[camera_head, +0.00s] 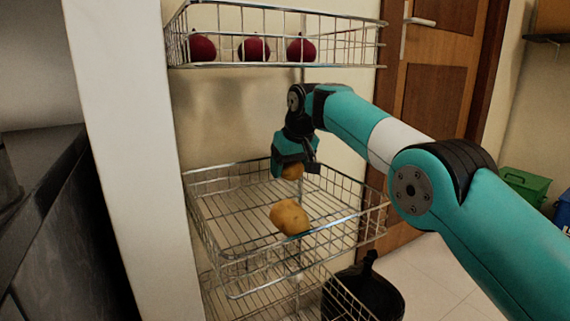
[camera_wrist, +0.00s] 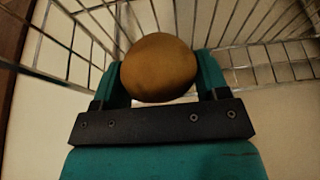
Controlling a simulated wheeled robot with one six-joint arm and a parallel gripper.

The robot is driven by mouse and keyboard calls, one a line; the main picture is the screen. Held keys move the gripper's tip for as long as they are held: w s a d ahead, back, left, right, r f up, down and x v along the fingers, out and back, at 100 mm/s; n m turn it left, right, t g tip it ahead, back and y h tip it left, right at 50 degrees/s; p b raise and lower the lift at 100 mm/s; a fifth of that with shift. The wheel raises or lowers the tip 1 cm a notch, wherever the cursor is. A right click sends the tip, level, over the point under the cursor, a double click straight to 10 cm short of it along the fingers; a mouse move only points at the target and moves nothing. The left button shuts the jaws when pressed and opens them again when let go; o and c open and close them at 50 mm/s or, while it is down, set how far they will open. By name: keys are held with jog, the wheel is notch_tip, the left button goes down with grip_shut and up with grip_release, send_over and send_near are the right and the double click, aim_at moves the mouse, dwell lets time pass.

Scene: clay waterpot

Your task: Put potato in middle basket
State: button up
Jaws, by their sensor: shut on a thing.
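My gripper (camera_head: 298,168) is above the middle wire basket (camera_head: 215,218), toward its back right. It is shut on a brown potato (camera_head: 293,173), which is partly hidden by the gripper in the head view. In the wrist view the held potato (camera_wrist: 158,68) sits between the two teal fingers, with basket wires (camera_wrist: 235,28) behind it. A second potato (camera_head: 289,217) shows at the front right of the middle basket, apart from the gripper.
An upper wire basket (camera_head: 345,45) holds three dark red round items (camera_head: 254,49). A lower basket (camera_head: 235,303) and a black pot-like object (camera_head: 372,290) are below. A white wall panel (camera_head: 125,150) stands at left. The left part of the middle basket is empty.

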aim_at(285, 176)
jog(key=p, duration=0.2)
jog(key=w+a+r+p, duration=0.1)
jog(key=p, duration=0.1)
jog(key=shift+w+r+p, duration=0.1)
jog(key=shift+w+p, duration=0.15)
jog(key=shift+p, duration=0.15)
jog(key=shift+w+a+f+p, duration=0.25)
jog(key=shift+f+p, duration=0.2)
jog(key=shift+p, duration=0.3)
notch_tip(285, 176, down, 4)
jog(key=b, duration=0.3)
jog(key=shift+r+b, duration=0.25)
jog(key=shift+b, duration=0.15)
jog(key=shift+f, duration=0.2)
jog(key=o, duration=1)
jog(key=shift+c, duration=0.2)
